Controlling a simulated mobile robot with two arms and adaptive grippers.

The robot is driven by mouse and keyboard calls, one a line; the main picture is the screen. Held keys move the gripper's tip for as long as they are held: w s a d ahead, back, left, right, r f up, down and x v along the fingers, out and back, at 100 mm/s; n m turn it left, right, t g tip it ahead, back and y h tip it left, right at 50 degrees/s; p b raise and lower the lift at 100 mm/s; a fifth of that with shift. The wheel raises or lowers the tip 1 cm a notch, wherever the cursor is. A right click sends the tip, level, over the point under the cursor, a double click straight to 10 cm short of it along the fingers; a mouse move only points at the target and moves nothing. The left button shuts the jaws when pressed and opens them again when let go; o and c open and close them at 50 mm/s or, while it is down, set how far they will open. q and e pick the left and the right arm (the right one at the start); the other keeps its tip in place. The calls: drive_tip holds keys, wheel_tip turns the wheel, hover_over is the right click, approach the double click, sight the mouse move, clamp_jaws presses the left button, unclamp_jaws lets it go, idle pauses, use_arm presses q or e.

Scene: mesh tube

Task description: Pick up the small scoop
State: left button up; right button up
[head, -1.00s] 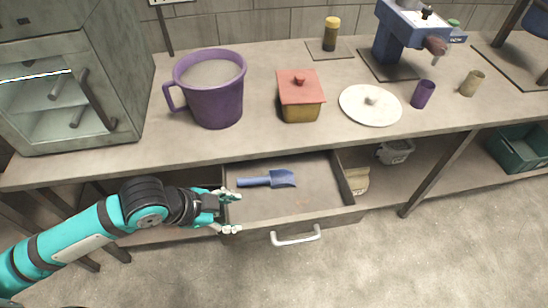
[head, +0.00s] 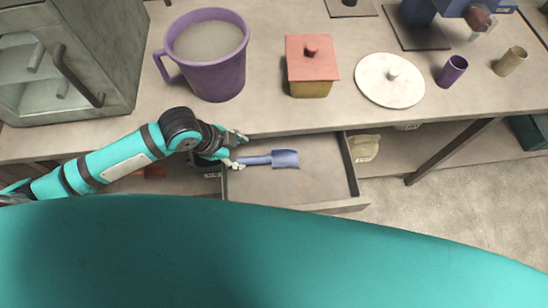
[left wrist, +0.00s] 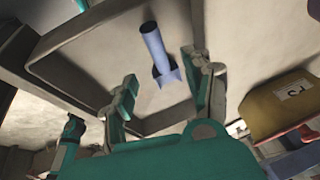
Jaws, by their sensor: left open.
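A small blue scoop (head: 286,159) lies in the open drawer (head: 318,184) under the counter, its handle pointing left. My left gripper (head: 240,151) is open at the drawer's left side, close to the handle end. In the left wrist view the scoop (left wrist: 157,52) shows ahead, between the two spread fingers of my left gripper (left wrist: 160,67). I cannot tell whether a finger touches the handle. My right gripper is not in view.
On the counter above stand a large purple mug (head: 210,60), a yellow pot with a red lid (head: 312,68), a white round lid (head: 390,80) and a purple cup (head: 452,70). A glass-fronted cabinet (head: 70,65) stands at left. My teal body hides the lower head view.

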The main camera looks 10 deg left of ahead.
sight(253, 160)
use_arm(q)
drive_tip(key=x, duration=0.4)
drive_tip(key=shift+w+d+f, duration=0.1)
drive_tip(key=shift+w+f, duration=0.05)
drive_tip(key=shift+f, duration=0.1)
drive_tip(key=shift+s+p+x, duration=0.1)
drive_tip(key=shift+p+x, duration=0.1)
drive_tip(key=shift+x, duration=1.2)
drive_tip(key=shift+s+p+x, duration=0.15)
drive_tip(key=shift+x, duration=1.25)
clamp_jaws()
